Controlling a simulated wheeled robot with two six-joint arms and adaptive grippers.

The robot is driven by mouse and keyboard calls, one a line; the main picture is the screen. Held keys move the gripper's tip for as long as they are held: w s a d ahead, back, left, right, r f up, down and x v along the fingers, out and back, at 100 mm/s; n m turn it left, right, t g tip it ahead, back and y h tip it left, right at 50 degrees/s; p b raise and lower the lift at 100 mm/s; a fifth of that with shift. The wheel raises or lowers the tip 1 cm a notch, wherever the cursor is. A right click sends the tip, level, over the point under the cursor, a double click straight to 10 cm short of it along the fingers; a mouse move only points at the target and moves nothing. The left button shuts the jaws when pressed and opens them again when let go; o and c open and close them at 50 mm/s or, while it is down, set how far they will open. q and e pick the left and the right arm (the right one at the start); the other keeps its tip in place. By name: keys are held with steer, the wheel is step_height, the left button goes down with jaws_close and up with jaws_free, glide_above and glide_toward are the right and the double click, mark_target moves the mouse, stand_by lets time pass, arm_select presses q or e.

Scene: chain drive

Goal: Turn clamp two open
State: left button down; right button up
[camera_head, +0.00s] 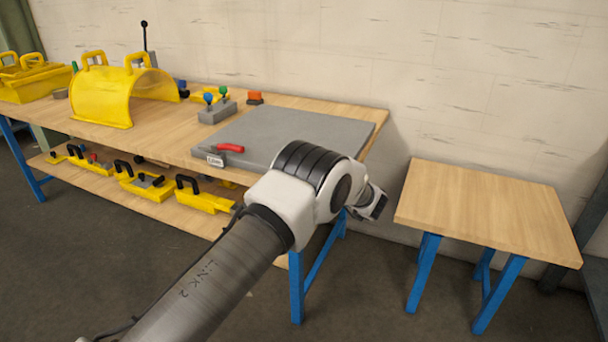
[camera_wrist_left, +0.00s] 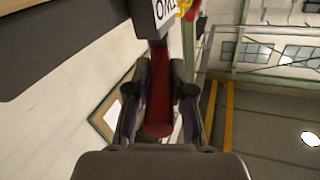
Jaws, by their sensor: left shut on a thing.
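Clamp two shows in the left wrist view as a dark red handle (camera_wrist_left: 160,105) below a white label (camera_wrist_left: 167,11) that reads TWO upside down. My left gripper (camera_wrist_left: 160,78) is shut around this handle, one finger on each side. In the head view my left arm reaches to the right end of the bench, and its links hide the gripper and clamp two. Another clamp with a red handle (camera_head: 230,148) lies at the front left corner of the grey plate (camera_head: 290,127), beside a small label. My right gripper is not in view.
A yellow guard (camera_head: 112,97) and a grey block with blue and green knobs (camera_head: 216,112) stand on the wooden bench, left of the plate. Several yellow tools lie on the lower shelf (camera_head: 170,193). A small table (camera_head: 485,205) to the right is bare.

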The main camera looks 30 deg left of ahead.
arm_select(q)
steer(key=shift+w+f+n+g+b, duration=0.1)
steer(key=shift+w+n+g+b, duration=0.15)
steer(key=shift+n+g+b, duration=0.6)
steer(key=shift+g+p, duration=0.35)
steer(key=shift+p, duration=0.05)
steer(key=c, duration=1)
jaws_free()
steer(key=shift+s+a, duration=0.1)
steer(key=shift+d, duration=0.45)
steer(key=d, duration=0.3)
steer(key=s+d, duration=0.1)
steer(key=d, duration=0.7)
steer(key=shift+s, duration=0.3)
